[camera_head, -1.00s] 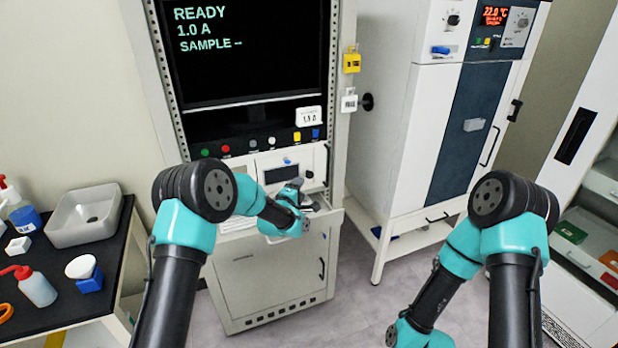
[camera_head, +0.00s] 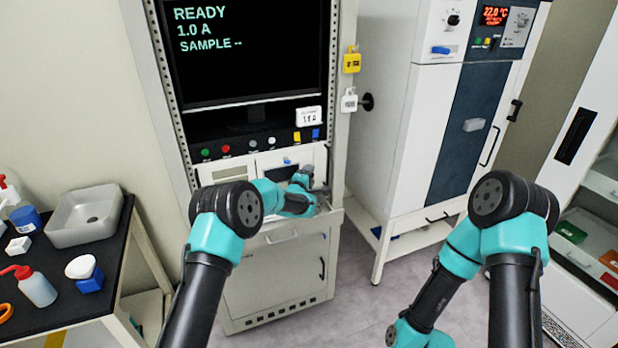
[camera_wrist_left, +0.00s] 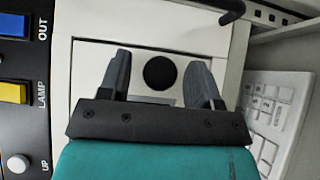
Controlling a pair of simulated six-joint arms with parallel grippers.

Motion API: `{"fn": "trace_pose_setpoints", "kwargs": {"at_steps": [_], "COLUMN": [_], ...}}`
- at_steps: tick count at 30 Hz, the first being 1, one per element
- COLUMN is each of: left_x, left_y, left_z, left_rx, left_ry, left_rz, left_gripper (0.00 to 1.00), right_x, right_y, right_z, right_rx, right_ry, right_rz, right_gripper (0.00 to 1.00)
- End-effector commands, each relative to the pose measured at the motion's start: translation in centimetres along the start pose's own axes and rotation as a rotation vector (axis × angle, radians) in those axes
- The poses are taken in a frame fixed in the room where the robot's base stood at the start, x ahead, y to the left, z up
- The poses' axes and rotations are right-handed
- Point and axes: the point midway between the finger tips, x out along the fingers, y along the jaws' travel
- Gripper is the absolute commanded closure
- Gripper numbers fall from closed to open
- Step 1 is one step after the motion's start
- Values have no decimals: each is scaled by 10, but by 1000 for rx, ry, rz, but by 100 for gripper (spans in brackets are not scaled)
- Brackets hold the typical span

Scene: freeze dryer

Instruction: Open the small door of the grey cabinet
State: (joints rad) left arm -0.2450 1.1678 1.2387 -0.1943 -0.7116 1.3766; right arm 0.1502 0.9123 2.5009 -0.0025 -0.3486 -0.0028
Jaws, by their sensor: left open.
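The grey cabinet (camera_head: 240,290) stands in the middle of the head view. Its small upper door (camera_head: 308,157) is shut and partly covered by my left arm. In the left wrist view the small door (camera_wrist_left: 200,30) carries a black handle (camera_wrist_left: 233,12) at the top right edge. My left gripper (camera_wrist_left: 158,68) is open and empty. Its fingers point at the door's front, on either side of a round black knob (camera_wrist_left: 160,73), with the handle beyond the fingertips. The head view also shows my left gripper (camera_head: 317,192) in front of the door. My right gripper is out of view.
A white keyboard (camera_wrist_left: 270,112) lies close beside my left gripper, on the shelf below the door. A row of coloured buttons (camera_head: 272,142) runs above. A black-topped bench (camera_head: 60,270) stands left and a tall white oven (camera_head: 400,130) right.

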Motion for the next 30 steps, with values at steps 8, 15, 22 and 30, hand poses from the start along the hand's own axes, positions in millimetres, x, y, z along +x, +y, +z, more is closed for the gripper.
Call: {"fn": "trace_pose_setpoints", "kwargs": {"at_steps": [8,15,22,30], "left_x": [0,0,0,-1], "left_y": [0,0,0,0], "left_z": [0,0,0,0], "left_rx": [0,0,0,0], "left_ry": [0,0,0,-2], "left_rz": [0,0,0,0], "left_gripper": [52,75,97,100], "right_x": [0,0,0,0], "right_y": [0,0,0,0], "right_z": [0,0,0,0], "right_rx": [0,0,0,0], "right_ry": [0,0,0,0], "right_rz": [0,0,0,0], "right_gripper": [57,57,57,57]}}
